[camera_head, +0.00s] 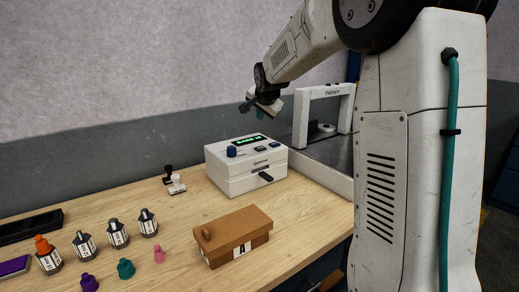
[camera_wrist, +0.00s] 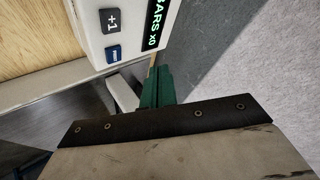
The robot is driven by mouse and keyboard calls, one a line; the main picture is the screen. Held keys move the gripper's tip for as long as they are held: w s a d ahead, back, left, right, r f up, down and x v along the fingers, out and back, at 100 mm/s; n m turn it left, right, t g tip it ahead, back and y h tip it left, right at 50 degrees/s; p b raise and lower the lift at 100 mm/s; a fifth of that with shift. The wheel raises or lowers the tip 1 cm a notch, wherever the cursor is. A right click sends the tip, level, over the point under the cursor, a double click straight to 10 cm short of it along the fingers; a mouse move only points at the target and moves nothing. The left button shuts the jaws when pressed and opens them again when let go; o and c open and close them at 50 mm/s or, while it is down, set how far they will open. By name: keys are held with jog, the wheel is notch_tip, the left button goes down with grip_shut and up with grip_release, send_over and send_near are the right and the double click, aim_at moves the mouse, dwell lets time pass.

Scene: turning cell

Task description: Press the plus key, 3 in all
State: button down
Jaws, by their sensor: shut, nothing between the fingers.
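The white device (camera_head: 246,172) stands at the back of the bench, with a blue knob and a lit green display (camera_head: 248,140). In the wrist view the display (camera_wrist: 155,25) reads "BARS x0". The dark plus key, marked "+1" (camera_wrist: 111,20), is at the top of that view; in the head view the plus key (camera_head: 260,149) is the left of two keys. A blue key (camera_wrist: 113,53) sits beside it. My gripper (camera_head: 261,115) is shut and empty, above the device and apart from it. Its green fingers (camera_wrist: 157,88) show beyond the device's edge in the wrist view.
A grey frame (camera_head: 300,118) stands right of the device. A brown box marked A (camera_head: 234,236) lies in front. The wall is close behind. The air around my gripper looks clear.

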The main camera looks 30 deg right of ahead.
aim_at(261, 149)
jog(key=shift+f, duration=4.4)
jog(key=shift+f, duration=0.15)
jog(key=shift+f, duration=0.25)
jog(key=shift+f, duration=0.4)
jog(key=shift+r, duration=0.85)
jog(key=shift+r, duration=2.5)
